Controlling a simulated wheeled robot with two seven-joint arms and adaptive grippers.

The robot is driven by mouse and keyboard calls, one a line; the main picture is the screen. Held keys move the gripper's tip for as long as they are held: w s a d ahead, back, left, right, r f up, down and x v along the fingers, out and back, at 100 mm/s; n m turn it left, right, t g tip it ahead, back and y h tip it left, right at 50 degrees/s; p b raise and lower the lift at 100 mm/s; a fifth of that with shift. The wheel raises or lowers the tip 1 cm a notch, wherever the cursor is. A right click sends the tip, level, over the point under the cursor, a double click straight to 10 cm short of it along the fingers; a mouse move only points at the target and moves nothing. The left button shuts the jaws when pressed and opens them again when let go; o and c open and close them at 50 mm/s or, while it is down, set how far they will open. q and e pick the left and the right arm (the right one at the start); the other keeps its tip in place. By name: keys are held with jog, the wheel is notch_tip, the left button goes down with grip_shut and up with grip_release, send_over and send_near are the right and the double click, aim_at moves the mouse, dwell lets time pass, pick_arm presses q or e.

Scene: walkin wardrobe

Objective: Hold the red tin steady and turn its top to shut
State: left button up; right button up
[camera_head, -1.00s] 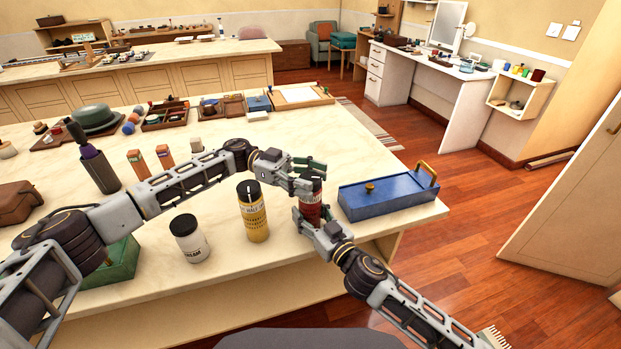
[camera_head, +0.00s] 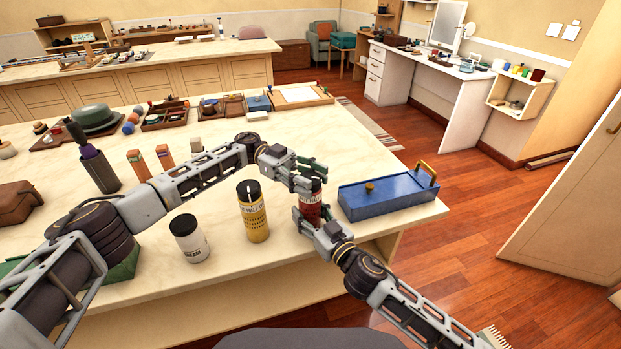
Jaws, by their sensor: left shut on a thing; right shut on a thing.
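The red tin (camera_head: 311,207) stands upright near the table's front right edge. My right gripper (camera_head: 311,218) is shut on the tin's lower body, reaching in from the front. My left gripper (camera_head: 312,180) is shut on the tin's top, above the right one. The fingers cover most of the top, so I cannot tell how far it is turned.
A yellow tin (camera_head: 253,212) and a white cream jar (camera_head: 189,240) stand left of the red tin. A blue box (camera_head: 388,197) with a brass handle lies close on the right. The pale table (camera_head: 330,130) is clear behind the grippers.

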aim_at(310, 177)
pick_arm(q)
jog(key=shift+m+g+y, duration=1.2)
jog(key=shift+g+y, duration=0.1)
jog(key=shift+g, duration=0.1)
jog(key=shift+a, duration=0.1)
jog(key=o, duration=1.1)
jog(key=shift+c, duration=0.2)
jog(key=shift+r, duration=5)
